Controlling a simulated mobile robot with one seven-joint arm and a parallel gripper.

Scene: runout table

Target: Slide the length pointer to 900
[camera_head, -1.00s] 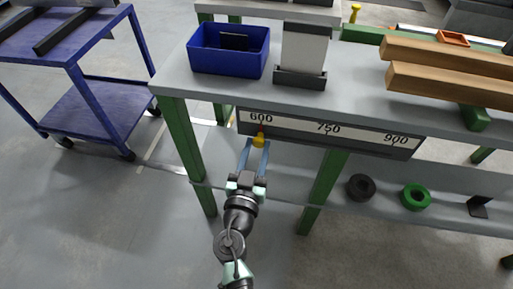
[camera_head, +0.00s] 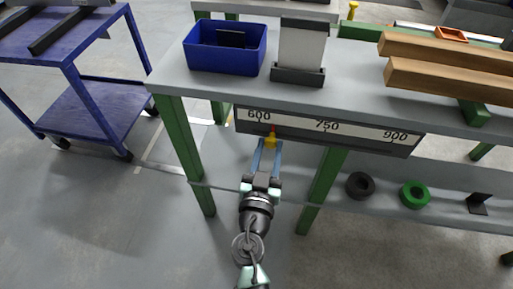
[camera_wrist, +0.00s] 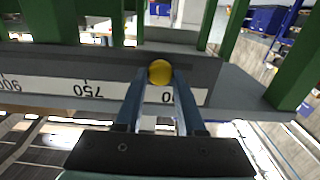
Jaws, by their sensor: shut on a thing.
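The length scale (camera_head: 297,127) runs along the front edge of the table and reads 600, 750 and 900 from left to right. The pointer's yellow knob (camera_head: 271,141) hangs below the scale, with a thin red needle above it a little right of 600. My gripper (camera_head: 267,150) is shut on the yellow knob, coming from the front. In the wrist view the scale (camera_wrist: 62,88) appears upside down, and the knob (camera_wrist: 160,72) sits between my two blue fingertips. The 600 mark is partly hidden there by a finger.
A blue bin (camera_head: 226,47) and a card holder (camera_head: 301,50) stand on the table, with wooden beams (camera_head: 450,82) at right. Dark and green rings (camera_head: 415,194) lie on the lower shelf. A green leg (camera_head: 324,188) stands below the scale, right of my gripper.

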